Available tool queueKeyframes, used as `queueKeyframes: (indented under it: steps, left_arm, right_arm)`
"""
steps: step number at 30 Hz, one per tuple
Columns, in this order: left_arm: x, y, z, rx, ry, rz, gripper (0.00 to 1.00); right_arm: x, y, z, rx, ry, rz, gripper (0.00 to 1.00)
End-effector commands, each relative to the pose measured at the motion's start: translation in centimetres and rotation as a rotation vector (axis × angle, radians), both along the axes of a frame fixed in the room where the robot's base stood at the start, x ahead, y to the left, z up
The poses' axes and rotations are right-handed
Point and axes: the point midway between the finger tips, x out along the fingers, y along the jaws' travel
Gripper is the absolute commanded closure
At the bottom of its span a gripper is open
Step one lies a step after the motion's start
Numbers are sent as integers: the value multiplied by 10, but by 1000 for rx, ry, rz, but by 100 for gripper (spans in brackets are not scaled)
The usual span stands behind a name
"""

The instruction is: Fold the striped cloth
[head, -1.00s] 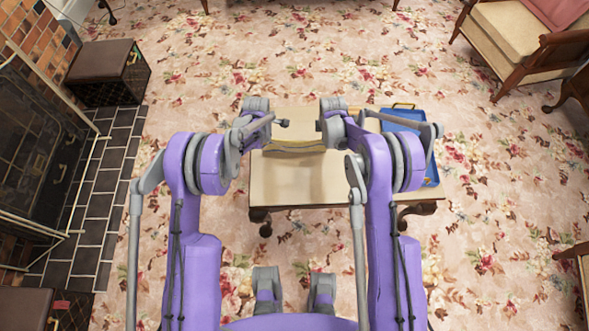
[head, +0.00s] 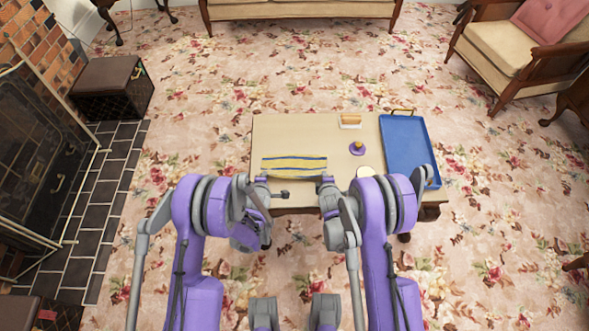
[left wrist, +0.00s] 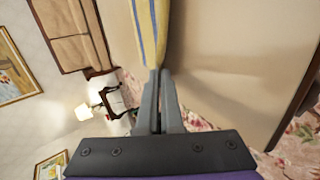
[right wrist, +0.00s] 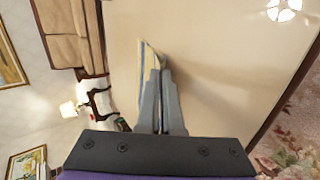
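The striped cloth (head: 294,163), yellow with dark blue stripes, shows as a narrow strip at the near left of the beige table (head: 290,130). My left gripper (head: 264,181) is at its near left corner. In the left wrist view the fingers (left wrist: 160,74) are closed with the cloth's end (left wrist: 148,30) at their tips. My right gripper (head: 325,181) is at its near right corner. In the right wrist view the fingers (right wrist: 160,70) are closed on the cloth's edge (right wrist: 147,53). How much of the cloth rests on the table is unclear.
On the table's right are a blue tray (head: 406,148), a small purple object (head: 357,148), a white round item (head: 369,171) and an orange-and-white item (head: 350,121). The table's middle and far left are clear. An armchair (head: 500,55) stands far right.

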Motion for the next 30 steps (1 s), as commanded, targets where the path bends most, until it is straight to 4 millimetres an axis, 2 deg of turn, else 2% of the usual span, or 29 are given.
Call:
queueKeyframes:
  steps: [9,11,18,19,26,30]
  left_arm:
    - [-1,0,-1,-1,-22,0,100]
    - [0,0,-1,-1,-21,0,90]
    - [0,0,-1,-1,-20,0,47]
    - [0,0,-1,-1,-20,0,45]
    - [-1,0,0,-1,-20,0,45]
    - [-8,0,16,0,-20,-1,45]
  right_arm:
    - [-1,0,-1,1,-22,1,100]
    - [-1,0,-1,1,-21,1,90]
    - [-1,0,-1,0,-20,0,47]
    - [-1,0,-1,0,-20,0,45]
    - [-1,0,0,0,-19,0,45]
    - [-8,0,16,1,-20,1,45]
